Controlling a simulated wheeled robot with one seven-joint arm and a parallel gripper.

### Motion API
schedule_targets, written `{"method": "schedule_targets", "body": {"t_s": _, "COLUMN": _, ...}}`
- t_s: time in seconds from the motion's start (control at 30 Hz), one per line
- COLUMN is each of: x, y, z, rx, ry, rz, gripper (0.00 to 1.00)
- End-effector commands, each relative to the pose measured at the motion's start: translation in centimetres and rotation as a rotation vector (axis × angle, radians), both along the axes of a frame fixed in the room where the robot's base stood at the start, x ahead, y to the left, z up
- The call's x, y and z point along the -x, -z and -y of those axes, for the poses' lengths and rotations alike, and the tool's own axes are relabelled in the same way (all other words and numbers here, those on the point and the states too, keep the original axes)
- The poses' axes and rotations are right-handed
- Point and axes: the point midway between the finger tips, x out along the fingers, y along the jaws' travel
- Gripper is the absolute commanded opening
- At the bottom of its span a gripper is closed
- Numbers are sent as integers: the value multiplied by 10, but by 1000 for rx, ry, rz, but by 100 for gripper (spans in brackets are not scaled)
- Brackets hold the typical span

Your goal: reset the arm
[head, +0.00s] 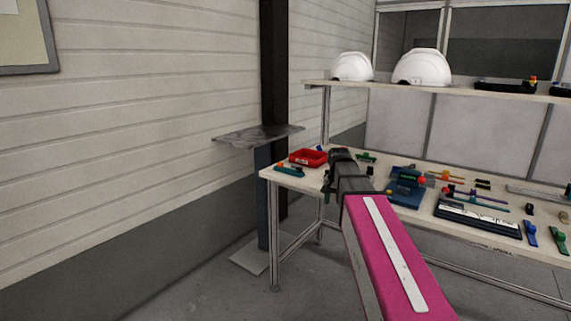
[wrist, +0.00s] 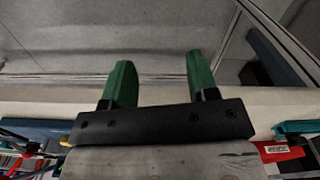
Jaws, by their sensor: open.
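My gripper (wrist: 160,78) shows in the wrist view with two green fingers spread apart and nothing between them. Beyond the fingertips is a grey, blurred surface with a frame edge, and the pale bench edge runs behind the gripper's black base. In the head view my pink arm reaches forward from the lower right to the left part of the workbench (head: 285,179). Its dark wrist end is above or at the bench's near edge. The fingers cannot be made out there.
A red tray (head: 308,157) lies left of my wrist. Two white helmet shells (head: 352,67) (head: 422,68) stand on the shelf (head: 385,89). A dark post (head: 273,70) stands left.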

Motion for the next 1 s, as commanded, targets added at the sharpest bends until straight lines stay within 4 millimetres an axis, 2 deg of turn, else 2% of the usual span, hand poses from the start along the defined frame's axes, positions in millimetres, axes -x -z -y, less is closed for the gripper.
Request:
{"method": "schedule_targets", "body": {"t_s": 0.03, "x": 14, "y": 21, "z": 0, "rx": 0, "ry": -25, "rz": -5, "gripper": 54}}
{"method": "schedule_targets", "body": {"t_s": 0.2, "x": 44, "y": 78, "z": -1, "rx": 0, "ry": -111, "rz": -3, "gripper": 54}}
{"method": "schedule_targets", "body": {"t_s": 0.4, "x": 84, "y": 138, "z": -1, "rx": 0, "ry": -214, "rz": -3, "gripper": 54}}
{"method": "schedule_targets", "body": {"t_s": 0.6, "x": 128, "y": 190, "z": -1, "rx": 0, "ry": -314, "rz": -2, "gripper": 54}}
{"method": "schedule_targets", "body": {"t_s": 0.8, "x": 161, "y": 223, "z": -2, "rx": 2, "ry": -389, "rz": 2, "gripper": 54}}
{"method": "schedule_targets", "body": {"t_s": 1.0, "x": 172, "y": 234, "z": -2, "rx": 2, "ry": -419, "rz": 5, "gripper": 54}}
